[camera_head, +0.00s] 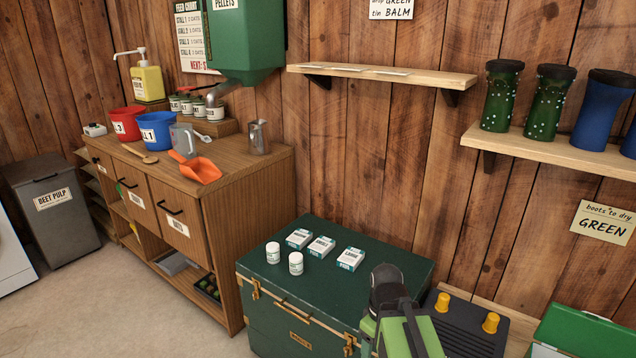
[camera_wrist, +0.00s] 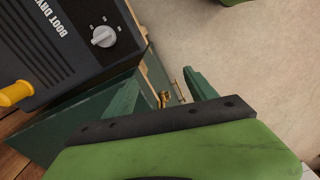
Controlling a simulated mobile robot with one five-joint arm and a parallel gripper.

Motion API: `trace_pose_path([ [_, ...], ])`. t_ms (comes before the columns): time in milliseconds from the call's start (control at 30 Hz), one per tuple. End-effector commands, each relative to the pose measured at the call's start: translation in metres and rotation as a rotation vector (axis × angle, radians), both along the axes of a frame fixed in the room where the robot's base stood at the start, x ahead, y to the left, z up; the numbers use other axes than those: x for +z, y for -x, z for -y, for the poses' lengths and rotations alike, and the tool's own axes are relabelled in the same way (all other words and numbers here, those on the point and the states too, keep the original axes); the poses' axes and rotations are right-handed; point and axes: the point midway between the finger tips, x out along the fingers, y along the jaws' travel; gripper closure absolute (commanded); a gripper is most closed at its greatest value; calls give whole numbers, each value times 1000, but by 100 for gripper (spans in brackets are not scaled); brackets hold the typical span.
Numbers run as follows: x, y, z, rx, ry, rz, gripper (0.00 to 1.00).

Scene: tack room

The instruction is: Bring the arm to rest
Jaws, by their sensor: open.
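My gripper (camera_wrist: 160,92) shows in the wrist view with its two green fingers spread apart and nothing between them. Past the fingers are the green trunk's (camera_wrist: 62,130) edge and a brass latch (camera_wrist: 164,98). In the head view my green and black arm shows at the bottom, in front of the trunk's (camera_head: 335,282) right end. The fingertips cannot be made out there.
The trunk top bears two white tubs (camera_head: 296,263) and several small boxes (camera_head: 321,247). A black boot dryer (camera_wrist: 60,45) with yellow pegs stands right of the trunk. A wooden cabinet (camera_head: 250,190) stands left. Floor (camera_head: 150,310) before it is clear.

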Motion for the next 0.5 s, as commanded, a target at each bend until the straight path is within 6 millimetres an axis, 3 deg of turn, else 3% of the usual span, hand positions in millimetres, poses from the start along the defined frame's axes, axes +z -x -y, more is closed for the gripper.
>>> trace_pose_path([
  [333, 0, 4, 5, -734, 0, 0, 35],
  [400, 35, 4, 7, -728, 0, 0, 35],
  [500, 62, 4, 7, -726, 0, 0, 35],
])
